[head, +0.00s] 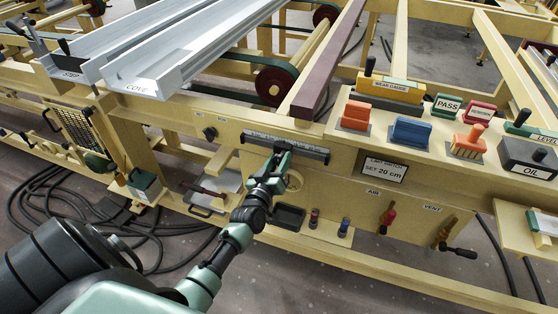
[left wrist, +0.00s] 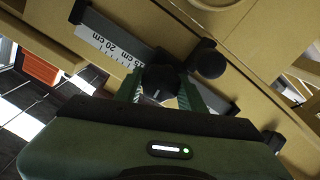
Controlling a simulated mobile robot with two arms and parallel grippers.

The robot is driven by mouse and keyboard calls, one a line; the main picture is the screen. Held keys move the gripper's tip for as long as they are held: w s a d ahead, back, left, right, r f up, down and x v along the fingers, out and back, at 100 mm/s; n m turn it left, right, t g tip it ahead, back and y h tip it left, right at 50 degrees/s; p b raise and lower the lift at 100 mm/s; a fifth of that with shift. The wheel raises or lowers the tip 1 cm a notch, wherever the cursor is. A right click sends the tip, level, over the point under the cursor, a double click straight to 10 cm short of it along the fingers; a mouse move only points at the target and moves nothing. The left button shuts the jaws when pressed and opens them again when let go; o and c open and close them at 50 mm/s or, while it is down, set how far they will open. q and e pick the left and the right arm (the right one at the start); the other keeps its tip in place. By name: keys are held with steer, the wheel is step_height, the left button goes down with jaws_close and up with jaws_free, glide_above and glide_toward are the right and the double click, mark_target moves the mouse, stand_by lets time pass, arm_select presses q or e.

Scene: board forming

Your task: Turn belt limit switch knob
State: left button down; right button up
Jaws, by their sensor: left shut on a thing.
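The belt limit switch has a dark rail with a white ruled scale (head: 266,137) on the front of the yellow frame. The scale also shows in the left wrist view (left wrist: 104,38), with 15 and 20 cm marks. My left gripper (head: 280,155) reaches the rail from below. In the left wrist view its fingers (left wrist: 160,88) are shut on a dark round knob (left wrist: 158,84) with a light pointer line. A second black ball knob (left wrist: 209,63) stands beside it on the rail. The gripper hides the knob in the head view. My right gripper is not in view.
A sign (head: 383,168) reads "LIMIT SWITCH SET 20 cm". Red AIR (head: 388,214) and brown VENT (head: 444,233) handles stick out further right. A black tray (head: 289,216) sits below.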

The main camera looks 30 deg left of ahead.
arm_select(q)
steer(key=n, duration=0.3)
steer(key=shift+f, duration=0.1)
steer(key=n+b, duration=0.1)
steer(key=n, duration=0.3)
steer(key=n+b, duration=0.1)
steer(key=n, duration=0.3)
steer(key=shift+f+n, duration=0.15)
steer(key=shift+n, duration=0.15)
steer(key=n+b, duration=0.1)
steer(key=n, duration=0.2)
steer(key=shift+n, duration=0.3)
steer(key=n+b, duration=0.1)
steer(key=n, duration=0.9)
steer(key=shift+b, duration=0.35)
steer(key=shift+f+n, duration=0.1)
steer(key=shift+n, duration=1.4)
